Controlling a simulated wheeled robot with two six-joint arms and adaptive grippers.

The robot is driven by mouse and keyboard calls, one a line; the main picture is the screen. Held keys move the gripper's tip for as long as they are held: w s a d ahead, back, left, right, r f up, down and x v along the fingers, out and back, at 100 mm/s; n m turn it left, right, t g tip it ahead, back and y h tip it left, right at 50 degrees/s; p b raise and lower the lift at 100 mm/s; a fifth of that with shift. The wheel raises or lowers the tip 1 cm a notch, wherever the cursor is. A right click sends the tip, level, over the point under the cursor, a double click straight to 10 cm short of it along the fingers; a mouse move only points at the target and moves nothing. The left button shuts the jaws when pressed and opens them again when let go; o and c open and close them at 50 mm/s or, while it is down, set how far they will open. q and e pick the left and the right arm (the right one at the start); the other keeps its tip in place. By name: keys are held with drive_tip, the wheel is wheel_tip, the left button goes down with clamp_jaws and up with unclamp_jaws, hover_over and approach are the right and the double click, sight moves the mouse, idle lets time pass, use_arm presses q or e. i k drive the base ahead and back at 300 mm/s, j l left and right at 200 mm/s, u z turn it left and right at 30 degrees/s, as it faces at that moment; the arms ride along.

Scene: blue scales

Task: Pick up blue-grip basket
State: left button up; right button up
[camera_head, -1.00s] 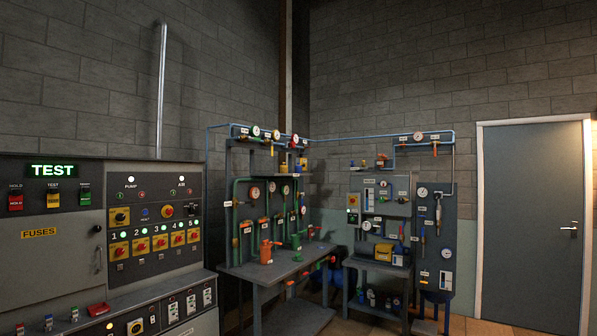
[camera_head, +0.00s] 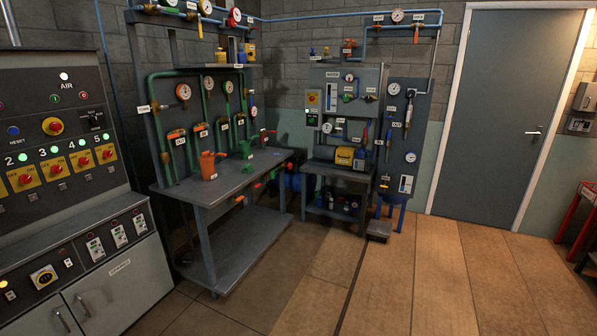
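I cannot make out a blue-grip basket in the head view. Neither of my grippers nor either arm shows in it. Small items stand on the low shelf (camera_head: 331,211) under the far panel bench, but they are too small and dark to tell apart.
A grey control cabinet (camera_head: 123,269) stands at the left. Beyond it is a grey workbench (camera_head: 237,182) with an orange can (camera_head: 208,166). A yellow box (camera_head: 345,156) sits on the far bench. A grey door (camera_head: 500,100) is closed. The tiled floor (camera_head: 430,285) ahead is clear.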

sight(241, 58)
drive_tip(key=i, duration=0.9)
drive_tip(key=i+l+u, duration=0.15)
drive_tip(key=i, duration=0.8)
drive_tip(key=i+l, duration=0.1)
drive_tip(key=i, duration=0.8)
